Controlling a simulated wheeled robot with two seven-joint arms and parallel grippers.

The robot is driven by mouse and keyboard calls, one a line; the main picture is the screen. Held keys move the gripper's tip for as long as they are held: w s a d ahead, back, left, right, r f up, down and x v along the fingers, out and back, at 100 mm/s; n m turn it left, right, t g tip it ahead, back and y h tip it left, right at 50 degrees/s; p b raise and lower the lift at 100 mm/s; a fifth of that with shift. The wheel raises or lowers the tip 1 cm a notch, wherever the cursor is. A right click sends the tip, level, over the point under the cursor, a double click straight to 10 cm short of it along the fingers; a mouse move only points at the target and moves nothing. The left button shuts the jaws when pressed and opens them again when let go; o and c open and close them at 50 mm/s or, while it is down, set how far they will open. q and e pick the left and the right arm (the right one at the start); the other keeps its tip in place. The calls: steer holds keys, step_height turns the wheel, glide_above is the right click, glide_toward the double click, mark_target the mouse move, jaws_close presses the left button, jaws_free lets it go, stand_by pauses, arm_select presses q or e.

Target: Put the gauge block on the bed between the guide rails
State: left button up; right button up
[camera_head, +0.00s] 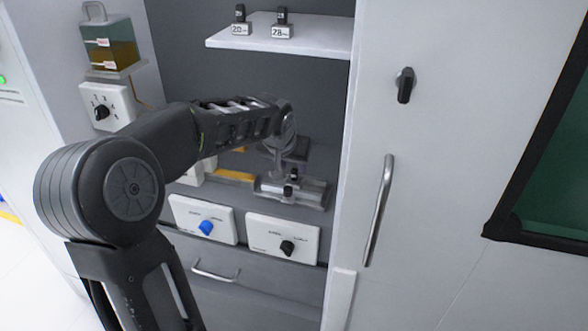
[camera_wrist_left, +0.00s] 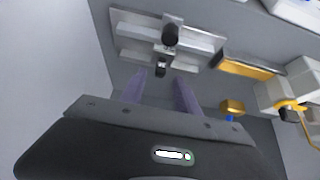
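The metal bed (camera_head: 310,192) with its raised guide rails sits inside the cabinet; it also shows at the top of the left wrist view (camera_wrist_left: 128,38). A small dark-topped piece (camera_head: 291,176), perhaps the gauge block, stands on the bed; in the wrist view a small dark and metal piece (camera_wrist_left: 161,69) shows at the near rail, with a round black knob (camera_wrist_left: 170,35) beyond. My left gripper (camera_head: 291,165) is over the bed, partly hidden by its own wrist. In the wrist view its fingers (camera_wrist_left: 160,80) are apart, with nothing visibly held between them. My right gripper is not in view.
A white shelf (camera_head: 300,37) above holds two dark-topped pieces by labels 20 (camera_head: 240,29) and 28 (camera_head: 282,31). A yellow bar (camera_head: 234,176) lies left of the bed. Panels with a blue knob (camera_head: 206,227) and a black knob (camera_head: 287,247) stand in front. A cabinet door (camera_head: 430,150) bounds the right.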

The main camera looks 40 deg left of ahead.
arm_select(q)
steer(key=v, duration=0.8)
